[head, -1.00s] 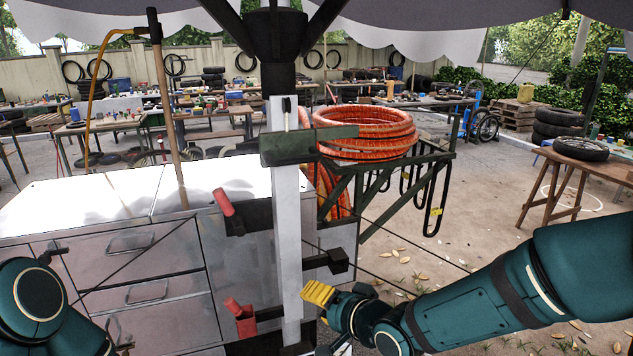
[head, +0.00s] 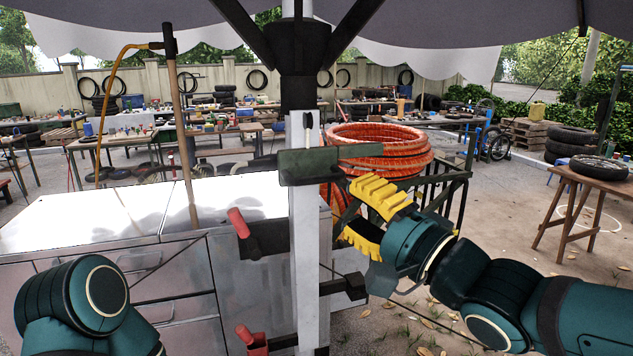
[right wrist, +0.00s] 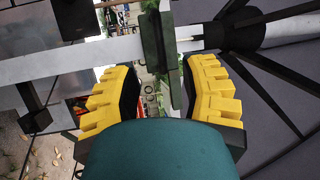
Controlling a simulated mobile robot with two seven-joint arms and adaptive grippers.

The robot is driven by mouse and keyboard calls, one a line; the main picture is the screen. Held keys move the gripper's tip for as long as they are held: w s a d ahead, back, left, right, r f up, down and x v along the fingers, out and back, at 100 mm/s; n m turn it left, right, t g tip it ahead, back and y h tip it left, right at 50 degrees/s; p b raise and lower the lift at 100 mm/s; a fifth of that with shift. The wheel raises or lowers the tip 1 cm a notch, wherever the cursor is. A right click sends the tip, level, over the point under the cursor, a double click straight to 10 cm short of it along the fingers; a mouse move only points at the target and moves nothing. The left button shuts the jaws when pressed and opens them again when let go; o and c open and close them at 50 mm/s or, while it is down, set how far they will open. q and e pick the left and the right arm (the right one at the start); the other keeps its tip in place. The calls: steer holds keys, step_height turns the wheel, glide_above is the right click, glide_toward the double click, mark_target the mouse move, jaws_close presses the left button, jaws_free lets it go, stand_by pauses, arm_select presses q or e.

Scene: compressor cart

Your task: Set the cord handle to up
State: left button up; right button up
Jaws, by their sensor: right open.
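A dark green bar (head: 310,165), which looks like the cord handle, lies roughly level across the white pole (head: 305,235), with a thinner arm reaching right. A small black piece (head: 308,120) stands on the pole just above it. My right gripper (head: 352,212) is open and empty, right of the pole and just below the bar's right arm. In the right wrist view, the green bar (right wrist: 153,50) shows between and beyond the yellow fingers of the gripper (right wrist: 160,75). I see no contact. My left gripper is out of view; only my left arm shows.
A metal cabinet (head: 90,215) stands at the left. Orange coiled hose (head: 380,145) rests on a rack behind my right gripper.

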mark_target(319, 182)
steer(key=x, duration=0.9)
steer(key=shift+w, duration=0.1)
jaws_close()
